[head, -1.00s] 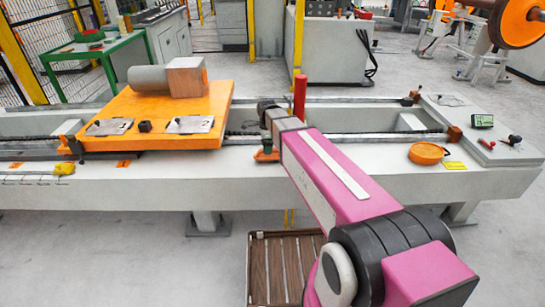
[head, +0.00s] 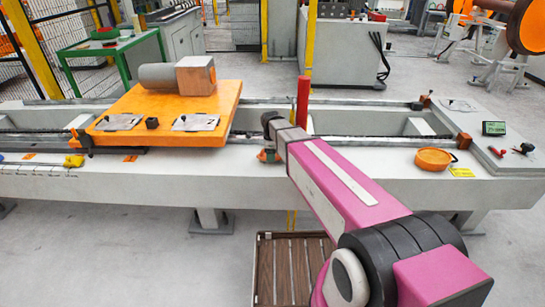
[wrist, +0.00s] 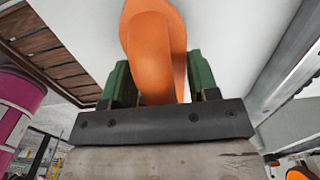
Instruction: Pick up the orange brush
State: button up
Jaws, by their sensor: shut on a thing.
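The orange brush (wrist: 152,40) is between the two green fingers of my gripper (wrist: 158,82) in the wrist view. The fingers are shut on it, and its wider end reaches past them to the top of the picture. In the head view my gripper (head: 268,156) is small, at the end of my pink arm and over the front part of the light grey bed. The brush cannot be made out clearly there. I cannot tell from these views whether it still touches the surface.
A red post (head: 303,100) stands just behind my gripper. An orange carriage plate (head: 165,110) with a grey cylinder and block is to the left. A brown slatted crate (head: 290,265) is on the floor in front.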

jog(key=shift+r, duration=0.15)
jog(key=shift+r, duration=0.5)
jog(key=r, duration=0.1)
jog(key=s+r, duration=0.1)
jog(key=r, duration=0.1)
jog(key=shift+a+r, duration=0.2)
jog(key=shift+r, duration=0.05)
jog(key=s+a+r, duration=0.6)
jog(key=s, duration=0.2)
jog(key=shift+s+r, duration=0.15)
jog(key=shift+s, duration=0.25)
jog(key=shift+o, duration=0.7)
jog(key=shift+d, duration=0.1)
